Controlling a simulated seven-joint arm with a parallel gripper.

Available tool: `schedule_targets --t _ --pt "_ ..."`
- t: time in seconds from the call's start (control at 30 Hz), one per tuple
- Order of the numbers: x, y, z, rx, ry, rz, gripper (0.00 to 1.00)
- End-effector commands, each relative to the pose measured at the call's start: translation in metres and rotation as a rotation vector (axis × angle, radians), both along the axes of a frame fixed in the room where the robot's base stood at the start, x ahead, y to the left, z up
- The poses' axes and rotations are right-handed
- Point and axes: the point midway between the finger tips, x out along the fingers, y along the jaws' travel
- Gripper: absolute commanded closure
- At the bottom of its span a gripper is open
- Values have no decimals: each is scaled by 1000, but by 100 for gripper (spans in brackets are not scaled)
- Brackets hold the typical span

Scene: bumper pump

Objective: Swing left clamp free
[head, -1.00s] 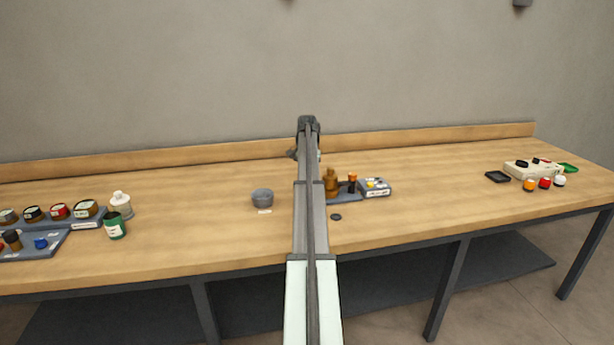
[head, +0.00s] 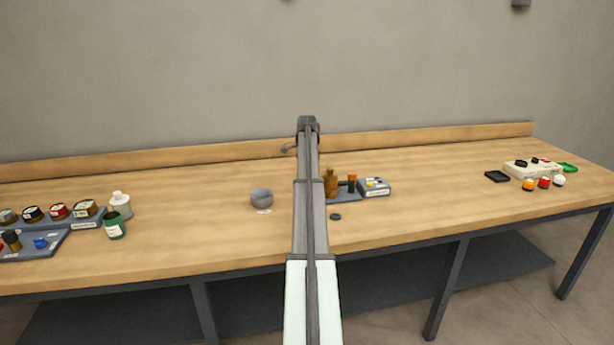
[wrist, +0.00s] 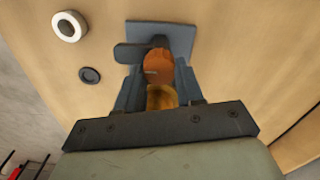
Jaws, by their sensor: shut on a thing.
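My gripper (wrist: 158,88) shows in the wrist view with its two dark fingers around an orange-brown rounded piece (wrist: 158,67). A lighter amber part (wrist: 161,97) sits just below it between the fingers. I cannot tell for certain whether this piece is the left clamp's handle. A blue-grey plate (wrist: 148,28) with a flat dark bar (wrist: 133,53) lies just beyond the fingertips. In the head view my own arm hides the fingertips and most of what they hold. A small dark grey part (head: 286,150) sticks out left of the arm's end.
Jars (head: 85,209) fill the left end. The table is clear between the box and the black tray (head: 497,176).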

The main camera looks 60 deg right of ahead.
Motion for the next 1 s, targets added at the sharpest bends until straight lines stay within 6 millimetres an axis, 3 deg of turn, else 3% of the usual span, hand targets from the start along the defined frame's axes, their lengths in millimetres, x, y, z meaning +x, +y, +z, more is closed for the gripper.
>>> schedule_targets --t 0.33,0.37,0.6,1.0 --pt "0 0 0 -1 -1 -5 94" --pt "0 0 0 -1 -1 -5 62" --pt "0 0 0 0 0 -4 39" --pt "0 -1 8 -1 -1 -3 37"
